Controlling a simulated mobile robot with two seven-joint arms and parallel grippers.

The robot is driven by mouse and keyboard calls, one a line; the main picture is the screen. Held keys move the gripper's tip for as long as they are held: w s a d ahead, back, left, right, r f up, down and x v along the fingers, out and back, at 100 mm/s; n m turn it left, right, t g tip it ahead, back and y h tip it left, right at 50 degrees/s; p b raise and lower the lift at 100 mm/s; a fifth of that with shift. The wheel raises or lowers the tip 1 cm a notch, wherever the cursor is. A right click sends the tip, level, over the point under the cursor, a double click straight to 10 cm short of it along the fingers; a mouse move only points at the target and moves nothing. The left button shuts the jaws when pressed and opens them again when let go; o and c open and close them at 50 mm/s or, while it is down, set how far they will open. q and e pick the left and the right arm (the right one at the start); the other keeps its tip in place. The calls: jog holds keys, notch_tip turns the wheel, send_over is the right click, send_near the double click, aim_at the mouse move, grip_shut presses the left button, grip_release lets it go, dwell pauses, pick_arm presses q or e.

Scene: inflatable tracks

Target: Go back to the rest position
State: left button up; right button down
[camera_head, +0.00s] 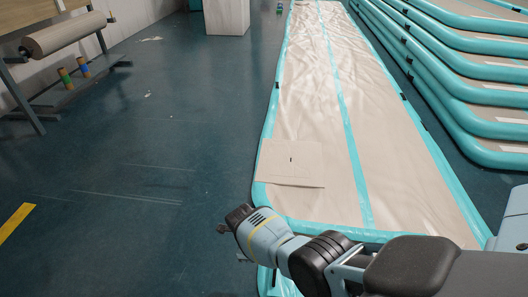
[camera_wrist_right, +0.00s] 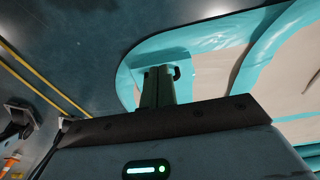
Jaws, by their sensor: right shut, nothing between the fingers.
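My right arm comes in from the lower right in the head view and reaches toward the left. Its right gripper (camera_head: 228,227) is over the near left corner of a long beige and turquoise inflatable track (camera_head: 310,110). In the right wrist view the gripper's fingers (camera_wrist_right: 160,82) are together, with nothing held between them. The track's rounded turquoise edge (camera_wrist_right: 128,75) shows behind them. My left gripper is not in the head view.
A flat beige sheet (camera_head: 291,163) lies on the track's near end. Stacked inflatable tracks (camera_head: 440,75) stand at the right. A rack with a brown roll (camera_head: 62,34) is at the far left, and a white box (camera_head: 226,16) at the back. The dark floor (camera_head: 150,140) on the left is mostly clear.

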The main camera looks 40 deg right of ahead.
jog(key=shift+w+a+r, duration=0.7)
jog(key=shift+w+a, duration=0.25)
jog(key=shift+w, duration=0.1)
